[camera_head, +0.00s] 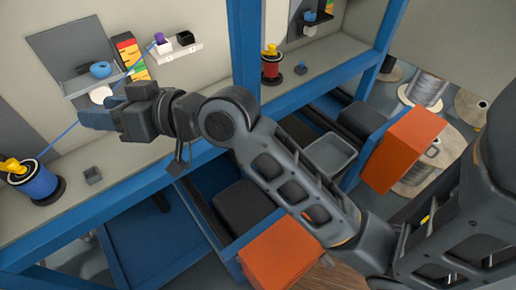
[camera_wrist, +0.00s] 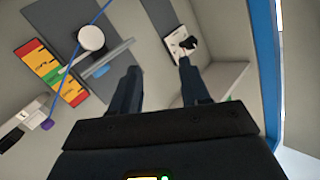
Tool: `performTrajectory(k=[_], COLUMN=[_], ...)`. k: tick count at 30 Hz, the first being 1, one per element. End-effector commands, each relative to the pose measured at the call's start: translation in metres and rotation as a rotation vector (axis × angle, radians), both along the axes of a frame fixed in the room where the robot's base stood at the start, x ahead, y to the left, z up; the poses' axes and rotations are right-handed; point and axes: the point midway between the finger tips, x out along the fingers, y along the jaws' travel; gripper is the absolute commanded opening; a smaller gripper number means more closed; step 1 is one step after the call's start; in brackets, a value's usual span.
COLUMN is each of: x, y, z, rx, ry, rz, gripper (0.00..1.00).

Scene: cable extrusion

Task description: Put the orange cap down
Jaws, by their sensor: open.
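My gripper (camera_head: 88,118) is raised in front of the wall panel in the head view, pointing left. In the wrist view its two fingers are spread with nothing between them (camera_wrist: 160,68). I see no cap in the fingers. A yellow-orange piece (camera_head: 12,165) sits on top of the blue spool (camera_head: 36,182) at the far left. A similar piece (camera_head: 271,50) tops the red spool (camera_head: 271,70) farther along the bench. I cannot tell whether either is the orange cap. A white round part (camera_wrist: 91,38) is on the panel, left of the fingers.
A blue cable (camera_head: 85,116) runs from the blue spool up to a purple piece (camera_head: 159,39) on a white bracket (camera_head: 180,52). A small grey block (camera_head: 93,174) stands on the bench. Orange boxes (camera_head: 405,150) are below right. A blue post (camera_head: 244,45) divides the stations.

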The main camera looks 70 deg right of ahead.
Motion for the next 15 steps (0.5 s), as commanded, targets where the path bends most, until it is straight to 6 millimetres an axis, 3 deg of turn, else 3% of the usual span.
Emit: performTrajectory(k=[1,6,15], x=[-0.014,-0.058,-0.147], y=[0.003,0.007,0.014], z=[-0.016,-0.055,-0.099], rx=[0.001,-0.021,-0.098], ry=[0.020,0.054,0.102], rz=[-0.015,-0.074,-0.138], gripper=[0.46,0.46,0.46])
